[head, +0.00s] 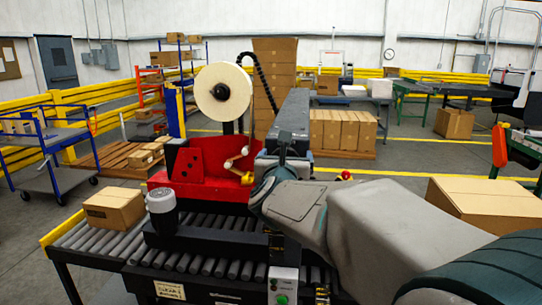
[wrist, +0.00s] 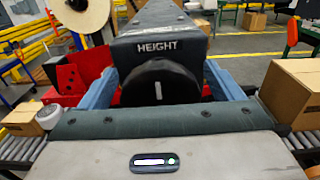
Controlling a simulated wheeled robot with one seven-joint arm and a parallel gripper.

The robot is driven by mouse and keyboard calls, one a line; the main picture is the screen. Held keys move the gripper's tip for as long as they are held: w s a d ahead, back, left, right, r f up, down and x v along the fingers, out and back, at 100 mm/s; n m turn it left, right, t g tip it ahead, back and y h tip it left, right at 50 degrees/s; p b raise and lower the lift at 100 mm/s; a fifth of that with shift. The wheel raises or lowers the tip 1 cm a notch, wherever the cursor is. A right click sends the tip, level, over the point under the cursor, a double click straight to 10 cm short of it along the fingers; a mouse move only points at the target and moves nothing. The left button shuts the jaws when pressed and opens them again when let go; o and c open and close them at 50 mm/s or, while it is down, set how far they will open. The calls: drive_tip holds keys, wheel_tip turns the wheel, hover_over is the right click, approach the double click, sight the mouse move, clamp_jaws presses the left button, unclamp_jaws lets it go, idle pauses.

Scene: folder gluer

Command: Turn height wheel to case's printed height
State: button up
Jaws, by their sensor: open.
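The height wheel (wrist: 160,84) is a black round knob under the white word HEIGHT on a dark machine head (wrist: 160,28). Its white mark stands vertical. My gripper (wrist: 160,72) is open, with one blue-grey finger on each side of the wheel; I cannot tell whether either finger touches it. In the head view my gripper (head: 268,170) is at the machine head (head: 292,118), and my arm hides the wheel. A brown case (head: 113,208) sits on the rollers at the left, and another carton (head: 485,205) is at the right. No printed height is readable on either.
The red machine body (head: 205,165) carries a large tape roll (head: 222,91). A grey-white cylinder (head: 161,208) stands at the near left beside the rollers (head: 95,240). Stacked cartons (head: 340,130) stand behind.

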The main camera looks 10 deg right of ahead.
drive_tip(key=c, duration=1)
